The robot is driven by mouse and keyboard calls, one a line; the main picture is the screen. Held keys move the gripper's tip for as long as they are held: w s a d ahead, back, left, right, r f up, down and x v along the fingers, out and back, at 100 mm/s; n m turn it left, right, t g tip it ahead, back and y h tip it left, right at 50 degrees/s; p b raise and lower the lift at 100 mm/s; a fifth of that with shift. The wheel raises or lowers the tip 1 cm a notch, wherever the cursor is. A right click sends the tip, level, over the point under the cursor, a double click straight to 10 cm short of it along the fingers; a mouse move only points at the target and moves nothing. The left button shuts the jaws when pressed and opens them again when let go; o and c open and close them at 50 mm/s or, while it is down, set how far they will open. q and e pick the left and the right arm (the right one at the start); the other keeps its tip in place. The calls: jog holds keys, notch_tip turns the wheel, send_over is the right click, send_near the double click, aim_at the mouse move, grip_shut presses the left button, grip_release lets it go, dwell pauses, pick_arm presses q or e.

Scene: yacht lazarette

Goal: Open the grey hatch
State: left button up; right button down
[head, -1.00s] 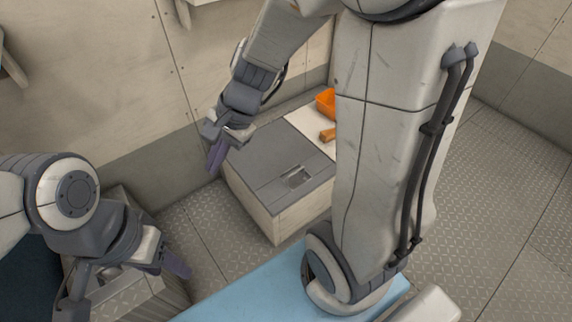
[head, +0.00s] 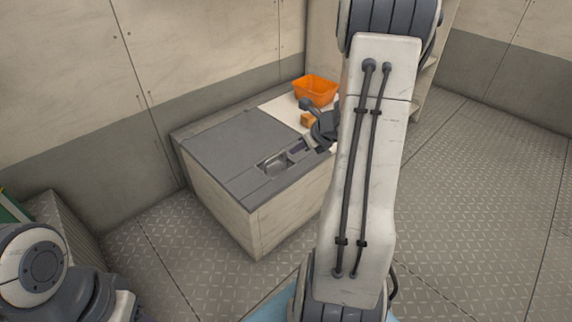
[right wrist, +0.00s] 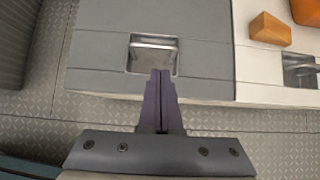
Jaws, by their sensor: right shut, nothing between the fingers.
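The grey hatch (head: 222,140) lies flat and closed on top of a pale box, and it fills the upper middle of the right wrist view (right wrist: 195,30). A recessed handle (head: 272,164) sits near its front edge; the recess with its metal bar also shows in the right wrist view (right wrist: 152,48). My right gripper (head: 298,148) is shut and empty. In the right wrist view its fingertips (right wrist: 160,74) overlap the near rim of the recess; I cannot tell whether they touch it. My left gripper is mostly cut off at the lower left, its fingers hidden.
An orange bin (head: 316,90) and a small orange block (head: 308,119) stand on the white top (head: 283,108) beside the hatch. The block shows in the right wrist view (right wrist: 270,30), with a second recessed fitting (right wrist: 300,72). Walls stand behind; diamond-plate floor (head: 480,190) is clear at right.

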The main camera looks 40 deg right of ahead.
aim_at(285, 157)
jog(key=b+x, duration=0.5)
jog(key=x, duration=0.3)
jog(key=shift+w+f, duration=0.1)
jog(key=shift+f, duration=0.2)
jog(key=shift+w+f, duration=0.35)
jog(key=shift+w, duration=0.1)
jog(key=shift+r, duration=0.1)
